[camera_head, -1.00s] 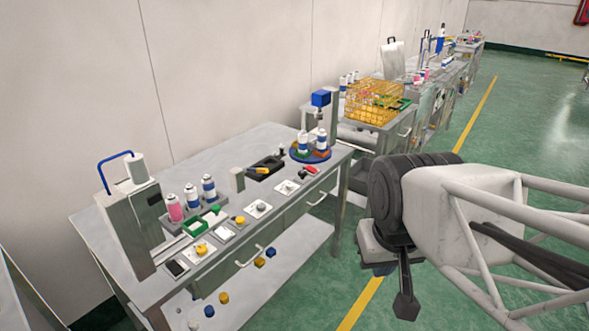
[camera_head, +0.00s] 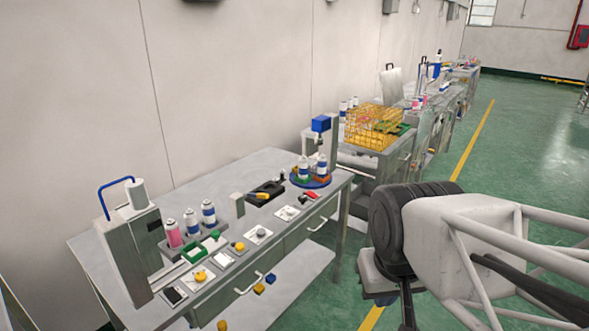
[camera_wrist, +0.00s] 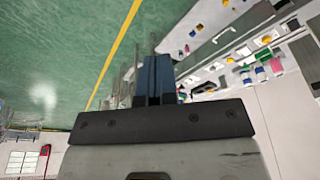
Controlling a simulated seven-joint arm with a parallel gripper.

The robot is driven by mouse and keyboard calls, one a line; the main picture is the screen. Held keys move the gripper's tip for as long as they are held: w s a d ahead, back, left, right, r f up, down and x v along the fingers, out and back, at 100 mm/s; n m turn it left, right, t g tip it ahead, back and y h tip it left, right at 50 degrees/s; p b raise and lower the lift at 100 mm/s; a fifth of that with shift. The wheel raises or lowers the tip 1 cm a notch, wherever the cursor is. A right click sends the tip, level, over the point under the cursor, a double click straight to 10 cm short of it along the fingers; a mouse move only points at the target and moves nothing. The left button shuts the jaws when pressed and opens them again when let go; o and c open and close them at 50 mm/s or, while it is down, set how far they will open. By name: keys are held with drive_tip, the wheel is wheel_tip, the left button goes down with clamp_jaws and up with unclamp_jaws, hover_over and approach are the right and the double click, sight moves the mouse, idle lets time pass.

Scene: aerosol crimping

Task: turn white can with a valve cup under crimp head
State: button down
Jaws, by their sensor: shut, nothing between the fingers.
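White cans with blue bands (camera_head: 303,168) (camera_head: 321,165) stand upright on a round blue turntable (camera_head: 311,181) at the far right end of the workbench. The blue crimp head (camera_head: 321,123) sits on a grey post above them. At this size I cannot tell which can carries a valve cup or which is exactly under the head. My gripper (camera_wrist: 156,62) is shut and empty in the wrist view, its bluish fingers side by side. It hangs in the air over the green floor, well apart from the bench and the cans.
The bench (camera_head: 262,165) also holds a rack with pink and white cans (camera_head: 190,223), a tall grey dispenser (camera_head: 130,245), a black tray (camera_head: 266,190) and several buttons. A yellow wire basket (camera_head: 374,125) stands on the bench behind. Green floor (camera_head: 500,160) is open at right.

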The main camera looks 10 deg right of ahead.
drive_tip(key=c, duration=1.8)
unclamp_jaws()
